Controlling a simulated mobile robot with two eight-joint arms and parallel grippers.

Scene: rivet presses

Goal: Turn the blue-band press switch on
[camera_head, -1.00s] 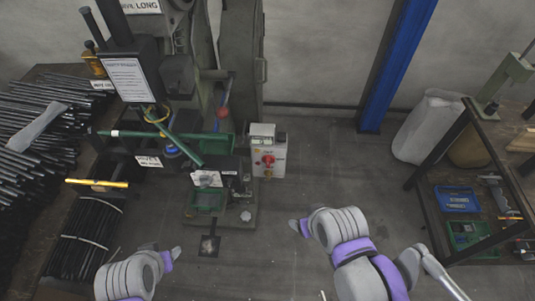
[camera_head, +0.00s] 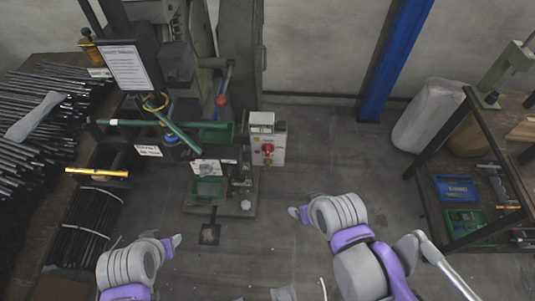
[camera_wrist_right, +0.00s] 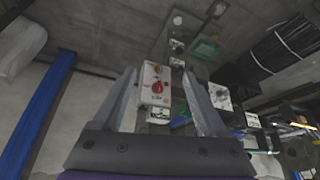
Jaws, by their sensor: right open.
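A white switch box (camera_head: 278,143) with a red rotary knob (camera_head: 267,148) stands at the right side of the press in the head view. The press (camera_head: 181,70) has a blue band (camera_head: 171,137) low on its dark column. My right gripper (camera_wrist_right: 158,76) is open and empty. In the head view it (camera_head: 297,212) is below and right of the box, apart from it. My left gripper (camera_head: 175,241) is low at the left; its fingers are too small to read.
Dark rods (camera_head: 45,110) are piled on a bench at left. A green bar (camera_head: 150,124) crosses the press front. A blue post (camera_head: 395,60) stands behind at right. A shelf rack (camera_head: 424,198) is at far right. The floor between is clear.

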